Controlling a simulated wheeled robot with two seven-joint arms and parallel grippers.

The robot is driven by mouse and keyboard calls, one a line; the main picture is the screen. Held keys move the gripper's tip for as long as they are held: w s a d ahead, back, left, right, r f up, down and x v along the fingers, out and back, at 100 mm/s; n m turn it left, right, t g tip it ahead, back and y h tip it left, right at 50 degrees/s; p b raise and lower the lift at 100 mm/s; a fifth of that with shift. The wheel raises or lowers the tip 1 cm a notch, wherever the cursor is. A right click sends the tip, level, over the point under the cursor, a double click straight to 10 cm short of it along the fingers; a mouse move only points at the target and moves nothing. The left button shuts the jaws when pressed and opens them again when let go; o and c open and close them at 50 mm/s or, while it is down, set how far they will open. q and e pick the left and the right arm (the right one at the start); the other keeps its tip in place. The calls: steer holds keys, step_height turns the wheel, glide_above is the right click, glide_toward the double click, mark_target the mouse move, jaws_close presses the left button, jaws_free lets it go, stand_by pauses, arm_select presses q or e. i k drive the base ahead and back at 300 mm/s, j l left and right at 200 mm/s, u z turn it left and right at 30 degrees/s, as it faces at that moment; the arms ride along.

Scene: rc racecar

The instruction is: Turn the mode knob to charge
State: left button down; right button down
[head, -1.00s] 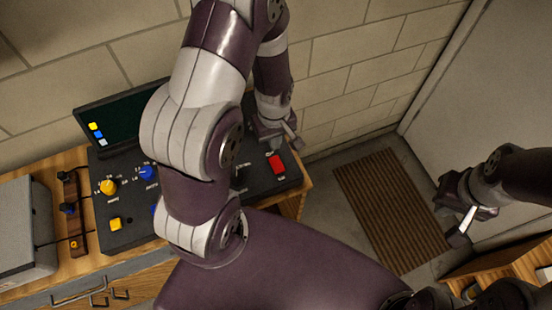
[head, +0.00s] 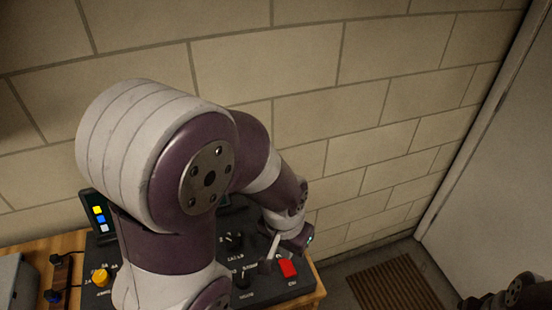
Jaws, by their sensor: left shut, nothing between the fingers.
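The black control panel (head: 262,294) lies on a wooden bench against the wall. It carries a yellow knob (head: 100,277) at left, a black knob (head: 233,240) near the back and another black knob (head: 242,282) nearer the front. The labels are too small to read, so I cannot tell which is the mode knob. My left gripper (head: 270,256) is shut and empty, low over the panel's right part, between the black knobs and the red button (head: 288,268). I cannot tell whether it touches the panel. My left arm hides the panel's middle.
A grey box (head: 10,275) is at far left. A brown mat (head: 398,286) lies on the floor at right. Part of my right arm shows at the lower right, its fingers out of frame.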

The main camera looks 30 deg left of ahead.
mark_target(243, 281)
steer(key=u, duration=2)
